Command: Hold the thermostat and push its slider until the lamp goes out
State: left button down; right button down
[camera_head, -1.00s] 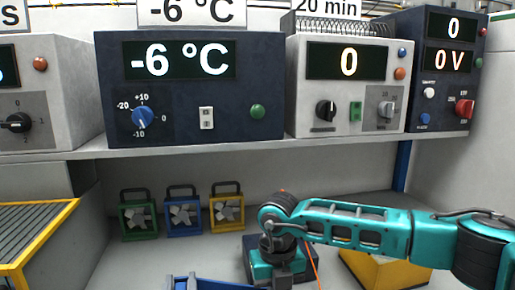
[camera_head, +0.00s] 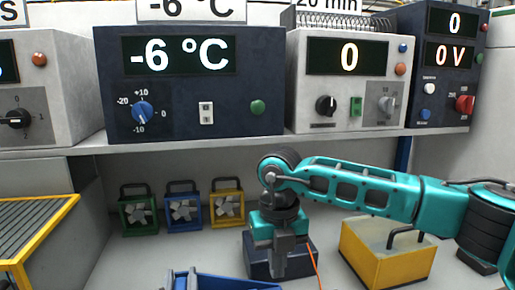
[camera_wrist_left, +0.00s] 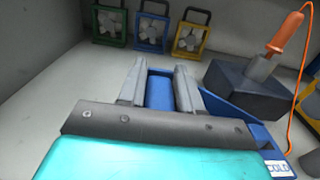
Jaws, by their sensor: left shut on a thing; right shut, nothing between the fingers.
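A blue block (camera_wrist_left: 235,115) with a small white lettered label is in the left wrist view; it is the only thing that could be the thermostat, but its slider cannot be made out. My left gripper (camera_wrist_left: 160,88) is shut on its blue middle part, one grey finger on each side. The block's blue top edge (camera_head: 225,284) shows at the bottom of the head view, mostly cut off. My right gripper (camera_head: 283,262) is shut and empty, pointing down in front of a dark block, right of the blue block. I cannot tell which light is the lamp.
The dark block (camera_wrist_left: 250,90) carries an orange-handled tool (camera_wrist_left: 284,35) with an orange cable. A yellow case (camera_head: 375,262) stands right of it. Small green, blue and yellow fans (camera_head: 184,212) stand behind. A shelf above holds the display reading -6 °C (camera_head: 180,56).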

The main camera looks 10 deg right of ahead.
jog(key=shift+r, duration=0.4)
pick_arm(q)
jog(key=c, duration=0.7)
grip_release()
